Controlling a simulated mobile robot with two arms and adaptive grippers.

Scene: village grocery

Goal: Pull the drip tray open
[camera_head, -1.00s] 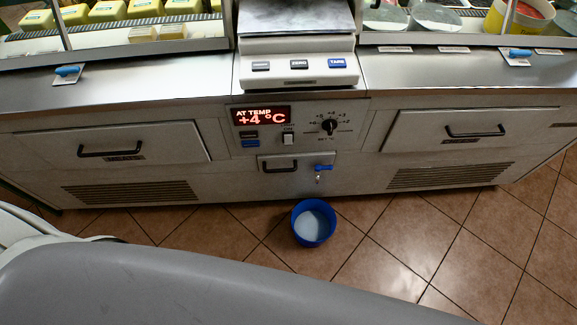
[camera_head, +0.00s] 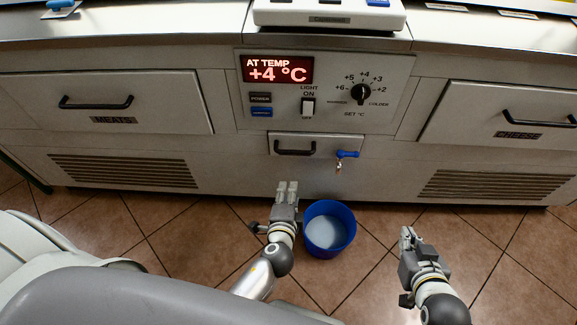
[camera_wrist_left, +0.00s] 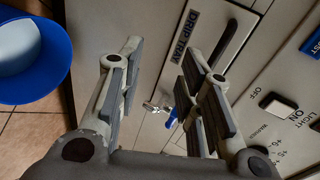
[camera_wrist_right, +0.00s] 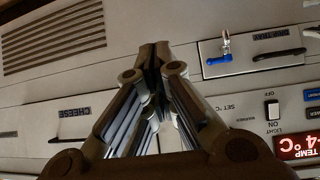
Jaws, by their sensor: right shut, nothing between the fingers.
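The drip tray (camera_head: 326,143) is a small grey drawer front low in the middle of the counter, flush with it. Its dark bar handle (camera_head: 295,149) is on the left of its front. The left wrist view shows the label DRIP TRAY beside the handle (camera_wrist_left: 226,40). My left gripper (camera_head: 287,187) is open and empty, below the handle and apart from it. My right gripper (camera_head: 406,236) is shut and empty, low to the right of the tray. In the right wrist view its fingertips (camera_wrist_right: 155,50) meet; the tray (camera_wrist_right: 240,46) is at upper right.
A blue-handled tap (camera_head: 347,155) sticks out at the tray's right side. A blue bucket (camera_head: 330,236) with pale contents stands on the tiled floor below, between my grippers. The meats drawer (camera_head: 105,105) and cheese drawer (camera_head: 510,113) are shut. The temperature panel (camera_head: 320,85) is above.

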